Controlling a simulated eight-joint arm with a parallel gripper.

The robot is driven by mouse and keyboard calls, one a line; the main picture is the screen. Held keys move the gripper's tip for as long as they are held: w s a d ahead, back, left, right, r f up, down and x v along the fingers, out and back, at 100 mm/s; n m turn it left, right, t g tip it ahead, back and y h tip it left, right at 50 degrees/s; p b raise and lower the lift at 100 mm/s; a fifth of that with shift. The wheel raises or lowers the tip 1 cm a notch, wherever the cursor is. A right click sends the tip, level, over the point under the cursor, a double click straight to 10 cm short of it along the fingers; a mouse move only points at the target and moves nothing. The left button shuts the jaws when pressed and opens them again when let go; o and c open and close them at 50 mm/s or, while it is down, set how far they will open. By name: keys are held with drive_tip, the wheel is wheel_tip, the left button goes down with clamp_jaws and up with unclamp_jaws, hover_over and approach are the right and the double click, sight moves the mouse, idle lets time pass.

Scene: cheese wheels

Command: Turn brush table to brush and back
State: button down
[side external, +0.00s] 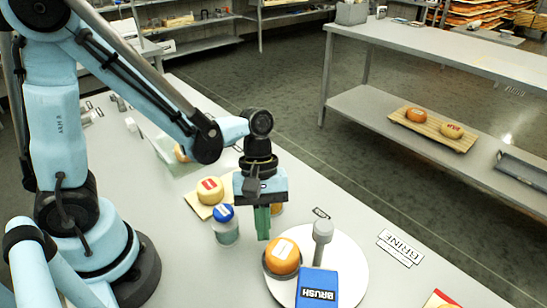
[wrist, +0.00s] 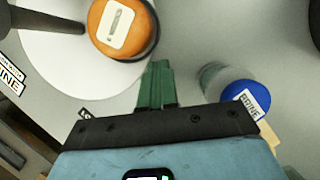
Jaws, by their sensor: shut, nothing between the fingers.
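The white round turntable (side external: 345,264) stands on the table at the lower middle of the side view. It bears an orange cheese wheel (side external: 282,256) with a pale label in a dark holder, a grey post with a knob (side external: 322,231), and a blue block marked BRUSH (side external: 317,289). My gripper (side external: 263,236) points down just left of and behind the turntable, its green fingers shut and empty. In the wrist view the shut fingers (wrist: 157,85) are beside the turntable's rim (wrist: 110,90), apart from the cheese wheel (wrist: 122,27). The blue block is not seen there.
A clear jar with a blue lid (side external: 225,223) stands left of my gripper; its lid reads BRINE in the wrist view (wrist: 247,97). A cheese with a red label (side external: 210,190) sits behind it. A BRINE sign (side external: 400,248) lies right of the turntable, with bare table between.

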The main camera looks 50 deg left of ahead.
drive_tip(key=shift+s+d+n, duration=0.2)
drive_tip(key=shift+s+n, duration=0.3)
drive_tip(key=shift+s, duration=0.05)
drive_tip(key=shift+s+d, duration=0.3)
drive_tip(key=shift+s, duration=0.35)
drive_tip(key=shift+s+d+n+t+h, duration=0.3)
drive_tip(key=shift+s+d+n+t, duration=0.35)
drive_tip(key=shift+s+n, duration=0.45)
drive_tip(key=shift+s+d+n+t, duration=0.25)
drive_tip(key=shift+s+d+n, duration=0.2)
drive_tip(key=shift+d+n, duration=0.25)
drive_tip(key=shift+s+d+n+t, duration=0.2)
drive_tip(key=shift+s+d+n, duration=0.25)
drive_tip(key=shift+n, duration=0.35)
drive_tip(key=shift+s+d+n+t, duration=0.2)
drive_tip(key=shift+s+d+n, duration=0.1)
drive_tip(key=shift+d+n, duration=0.3)
drive_tip(key=shift+s+d+n+t, duration=0.25)
drive_tip(key=shift+d+n, duration=0.2)
drive_tip(key=shift+n, duration=0.15)
drive_tip(key=shift+s+d, duration=0.2)
drive_tip(key=shift+d, duration=0.65)
drive_tip(key=shift+s+d, duration=0.2)
drive_tip(key=shift+d, duration=2)
